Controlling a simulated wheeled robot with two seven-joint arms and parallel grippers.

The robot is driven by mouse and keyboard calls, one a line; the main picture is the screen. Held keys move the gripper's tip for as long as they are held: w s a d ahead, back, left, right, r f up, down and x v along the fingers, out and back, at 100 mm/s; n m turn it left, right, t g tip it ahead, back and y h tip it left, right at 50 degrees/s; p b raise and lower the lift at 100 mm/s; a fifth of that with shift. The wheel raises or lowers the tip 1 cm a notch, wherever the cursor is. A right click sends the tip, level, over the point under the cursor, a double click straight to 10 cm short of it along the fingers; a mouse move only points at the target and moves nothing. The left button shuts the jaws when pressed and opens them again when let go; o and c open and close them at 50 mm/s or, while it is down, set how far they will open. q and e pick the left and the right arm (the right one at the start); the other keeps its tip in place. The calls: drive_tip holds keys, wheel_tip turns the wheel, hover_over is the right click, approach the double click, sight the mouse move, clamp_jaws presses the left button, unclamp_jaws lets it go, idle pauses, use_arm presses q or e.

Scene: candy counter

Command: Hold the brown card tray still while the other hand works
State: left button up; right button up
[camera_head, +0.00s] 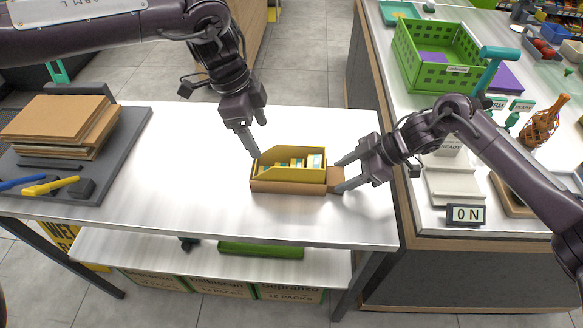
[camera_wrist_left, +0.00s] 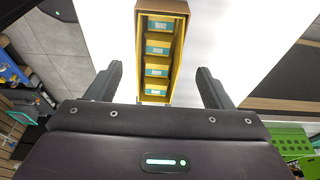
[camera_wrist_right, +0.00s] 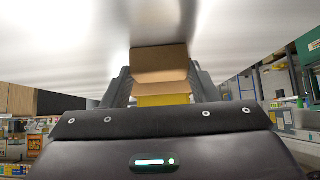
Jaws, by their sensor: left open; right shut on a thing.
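The brown card tray (camera_head: 290,186) sits on the metal table, with yellow inner walls and several small yellow packs with teal labels (camera_head: 297,163) in a row inside. The tray also shows in the left wrist view (camera_wrist_left: 142,60), with the packs (camera_wrist_left: 158,47) lined up. My right gripper (camera_head: 340,176) is shut on the tray's right end, at a brown card flap (camera_head: 335,179); that flap shows between the fingers in the right wrist view (camera_wrist_right: 160,62). My left gripper (camera_head: 253,140) is open and empty, above the tray's left end and apart from it.
A dark board (camera_head: 118,140) with stacked brown card sheets (camera_head: 55,122) and blue and yellow tools lies at the table's left. The table (camera_head: 190,170) is bare between board and tray. A counter with a green crate (camera_head: 430,60) stands at the right.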

sight(270, 157)
use_arm(q)
drive_tip(key=x, duration=0.8)
drive_tip(key=shift+d, duration=0.1)
drive_tip(key=c, duration=0.7)
drive_tip(key=shift+c, duration=0.3)
drive_tip(key=shift+r, duration=0.6)
drive_tip(key=shift+r, duration=2.45)
use_arm(e)
drive_tip(key=o, duration=0.8)
drive_tip(key=shift+o, duration=0.2)
